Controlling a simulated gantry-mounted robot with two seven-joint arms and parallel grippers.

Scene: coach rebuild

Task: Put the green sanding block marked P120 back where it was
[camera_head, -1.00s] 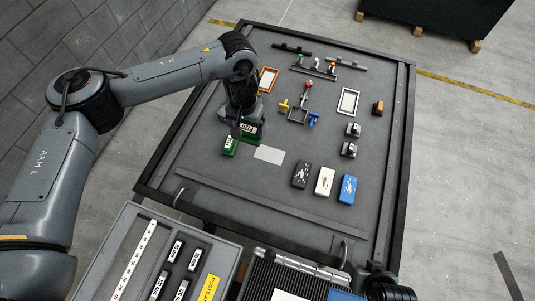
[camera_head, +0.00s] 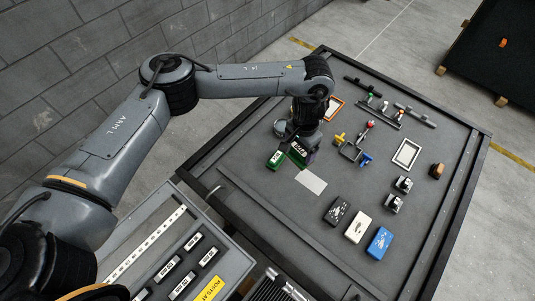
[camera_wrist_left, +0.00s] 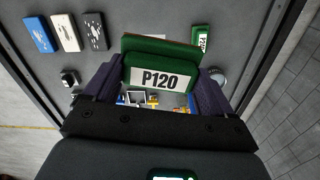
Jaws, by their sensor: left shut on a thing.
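My left gripper (camera_head: 303,150) is shut on a green sanding block (camera_head: 297,154); its white P120 label faces the left wrist view, where the block (camera_wrist_left: 159,57) sits between both purple fingers (camera_wrist_left: 157,88). The block is over the left part of the dark table; its exact height above the top cannot be told. A second green block (camera_head: 275,160) with a white label stands just left of it and also shows in the wrist view (camera_wrist_left: 201,39). A pale grey rectangle (camera_head: 312,181) lies on the table just to the right and nearer. My right gripper is not in view.
Black (camera_head: 337,211), white (camera_head: 356,229) and blue (camera_head: 379,243) blocks stand in a row at the near right. A round grey thing (camera_head: 281,128) is left of the gripper. Frames and small coloured tools lie farther back. A grey tray (camera_head: 242,264) is at the front.

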